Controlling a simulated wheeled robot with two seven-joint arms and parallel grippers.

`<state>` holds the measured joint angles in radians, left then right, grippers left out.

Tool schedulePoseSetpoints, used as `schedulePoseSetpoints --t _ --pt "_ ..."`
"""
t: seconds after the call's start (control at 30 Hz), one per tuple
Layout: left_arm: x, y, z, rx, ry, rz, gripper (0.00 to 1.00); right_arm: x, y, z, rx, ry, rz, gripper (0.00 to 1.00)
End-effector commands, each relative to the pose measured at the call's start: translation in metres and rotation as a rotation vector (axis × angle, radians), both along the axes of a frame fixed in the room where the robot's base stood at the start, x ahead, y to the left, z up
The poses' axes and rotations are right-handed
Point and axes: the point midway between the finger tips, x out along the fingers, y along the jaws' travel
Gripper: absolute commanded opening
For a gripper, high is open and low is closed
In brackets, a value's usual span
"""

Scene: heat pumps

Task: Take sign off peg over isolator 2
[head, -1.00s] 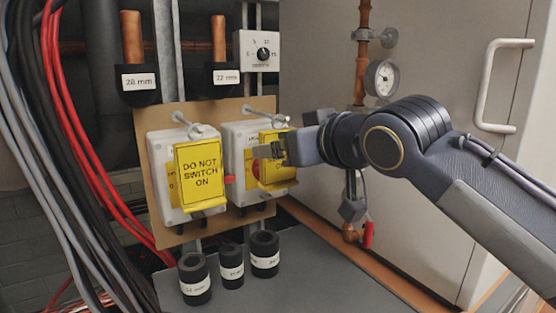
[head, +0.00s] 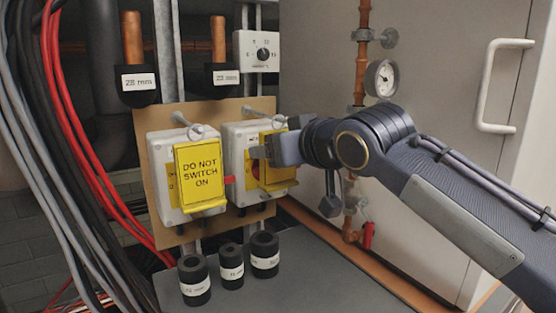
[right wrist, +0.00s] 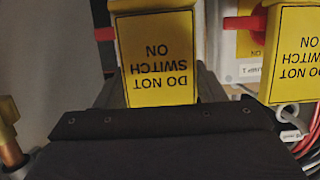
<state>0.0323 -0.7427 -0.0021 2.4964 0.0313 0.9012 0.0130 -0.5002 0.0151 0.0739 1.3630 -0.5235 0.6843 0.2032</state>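The yellow sign over isolator 2 (head: 277,178) hangs in front of the right-hand white isolator (head: 232,140), partly hidden by my right gripper (head: 262,152). Its peg (head: 272,121) sticks out above it. In the right wrist view this sign (right wrist: 155,55) appears upside down, directly at the gripper's dark fingers (right wrist: 155,95). The fingers are at the sign; whether they are clamped on it is not clear. The left-hand sign (head: 200,172), reading "DO NOT SWITCH ON", hangs over the other isolator; it also shows in the right wrist view (right wrist: 295,55). My left gripper is out of view.
Black and red cables (head: 75,130) run down the left. Several black labelled insulation pieces (head: 264,254) stand on the grey surface below. A gauge (head: 381,77), copper pipe (head: 362,70) and red-handled valve (head: 368,234) are to the right, before a grey cabinet (head: 450,130).

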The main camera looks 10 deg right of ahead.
Motion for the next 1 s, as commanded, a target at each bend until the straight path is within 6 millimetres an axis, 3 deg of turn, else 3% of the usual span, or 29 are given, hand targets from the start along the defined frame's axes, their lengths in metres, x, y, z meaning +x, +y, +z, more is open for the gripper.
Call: schedulePoseSetpoints --t 1.0 --pt "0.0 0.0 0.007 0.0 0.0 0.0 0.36 -0.001 0.0 0.013 0.003 -0.008 0.001 0.48"
